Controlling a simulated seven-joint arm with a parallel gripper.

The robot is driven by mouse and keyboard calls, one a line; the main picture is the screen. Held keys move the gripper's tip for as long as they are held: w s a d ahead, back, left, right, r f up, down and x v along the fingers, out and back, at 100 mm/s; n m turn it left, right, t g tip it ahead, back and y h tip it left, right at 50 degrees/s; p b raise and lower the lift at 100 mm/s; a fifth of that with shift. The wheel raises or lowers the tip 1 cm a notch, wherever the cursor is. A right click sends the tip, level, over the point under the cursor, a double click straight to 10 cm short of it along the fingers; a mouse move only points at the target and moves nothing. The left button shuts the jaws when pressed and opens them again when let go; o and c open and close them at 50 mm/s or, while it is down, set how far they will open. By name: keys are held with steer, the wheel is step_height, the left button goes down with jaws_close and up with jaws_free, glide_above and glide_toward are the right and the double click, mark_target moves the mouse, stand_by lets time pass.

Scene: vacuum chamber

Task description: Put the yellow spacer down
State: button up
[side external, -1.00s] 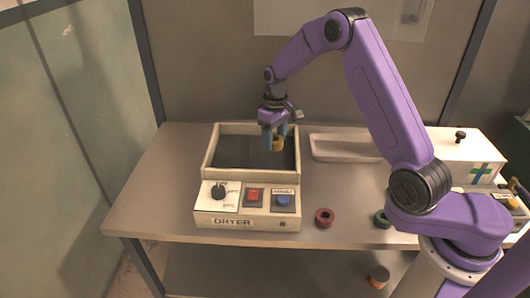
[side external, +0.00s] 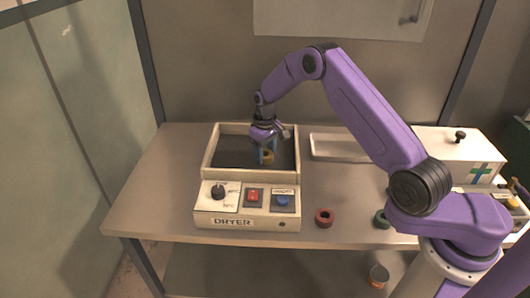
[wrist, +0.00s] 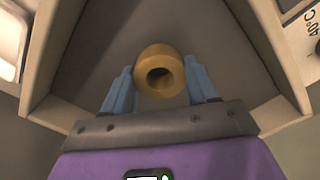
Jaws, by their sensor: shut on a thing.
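The yellow spacer (wrist: 158,68) is a short ring with a hole through it. In the wrist view it sits between the two blue fingers of my gripper (wrist: 160,92), which is shut on it. In the side view the spacer (side external: 267,157) shows at the fingertips of my gripper (side external: 267,152), inside the outline of the dryer's open tray (side external: 210,165). I cannot tell whether the spacer touches the tray's dark floor.
The dryer's front panel (side external: 235,222) carries a black knob, a red switch and a blue button. A red ring (side external: 324,217) and a green ring (side external: 381,219) lie on the table to its right. A pale shallow tray (side external: 340,147) is behind them.

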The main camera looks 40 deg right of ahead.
steer(key=shift+f, duration=0.1)
steer(key=o, duration=1.1)
steer(key=shift+o, duration=0.2)
step_height(320, 180, up, 12)
steer(key=s+a+r+n, duration=0.3)
steer(key=s+a+r, duration=0.1)
steer(key=s+a, duration=0.25)
steer(key=s+a+r+n, duration=0.2)
steer(key=s+a+r, duration=0.2)
steer(key=s+a, duration=0.3)
steer(key=s+d+n, duration=0.3)
steer(key=s+d, duration=0.1)
steer(key=s, duration=1)
steer(key=s+d+n, duration=0.3)
steer(key=s+d, duration=0.1)
steer(key=s, duration=1)
steer(key=shift+d, duration=0.2)
